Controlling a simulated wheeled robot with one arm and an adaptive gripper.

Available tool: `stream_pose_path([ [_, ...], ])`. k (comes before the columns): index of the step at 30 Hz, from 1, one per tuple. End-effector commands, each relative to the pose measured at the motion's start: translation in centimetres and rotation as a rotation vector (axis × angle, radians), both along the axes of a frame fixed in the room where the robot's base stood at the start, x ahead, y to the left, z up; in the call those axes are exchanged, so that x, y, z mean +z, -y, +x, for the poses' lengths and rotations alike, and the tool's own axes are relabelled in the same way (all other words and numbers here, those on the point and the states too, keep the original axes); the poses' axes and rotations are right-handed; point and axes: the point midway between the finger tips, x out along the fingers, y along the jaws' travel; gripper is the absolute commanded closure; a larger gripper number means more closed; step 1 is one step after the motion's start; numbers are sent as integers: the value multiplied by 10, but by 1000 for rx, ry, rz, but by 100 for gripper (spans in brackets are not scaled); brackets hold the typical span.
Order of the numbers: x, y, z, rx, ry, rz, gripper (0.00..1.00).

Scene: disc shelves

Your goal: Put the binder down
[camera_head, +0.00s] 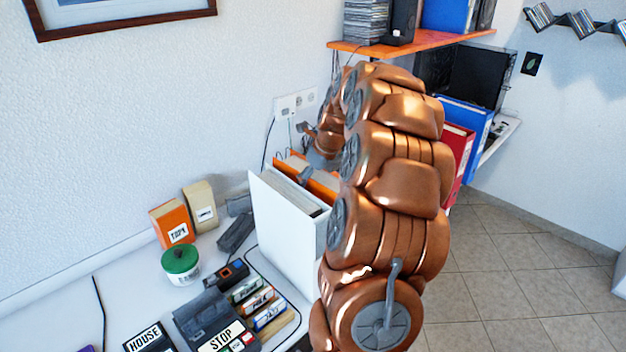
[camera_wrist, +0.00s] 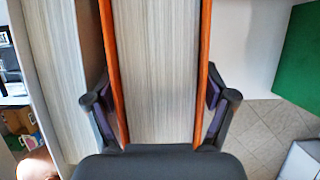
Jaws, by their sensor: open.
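An orange binder (camera_head: 322,180) stands upright on the white desk (camera_head: 60,315), just behind a white binder (camera_head: 285,222). In the wrist view the orange binder (camera_wrist: 155,70) fills the middle, its pale page block between two orange covers. My gripper (camera_wrist: 160,98) has one dark finger on each side of it, near the covers; I cannot tell whether they touch. The jaws are open around the binder. In the head view my copper arm hides the binder's right part and most of the gripper.
An orange box (camera_head: 171,224), a green-lidded jar (camera_head: 181,265) and a black tray of labelled items (camera_head: 215,320) stand left and in front. An orange shelf (camera_head: 410,42) hangs above. Red (camera_head: 460,160) and blue (camera_head: 470,125) binders stand right of my arm.

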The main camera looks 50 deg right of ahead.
Motion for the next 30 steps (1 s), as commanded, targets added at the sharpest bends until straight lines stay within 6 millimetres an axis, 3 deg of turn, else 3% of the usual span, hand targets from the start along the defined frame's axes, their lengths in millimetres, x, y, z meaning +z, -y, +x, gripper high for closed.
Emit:
stream_pose_path([
  [5,18,1,-8,-1,1,-2,17],
  [18,93,0,-37,-1,3,-4,17],
  [30,111,-1,-45,0,-1,1,17],
])
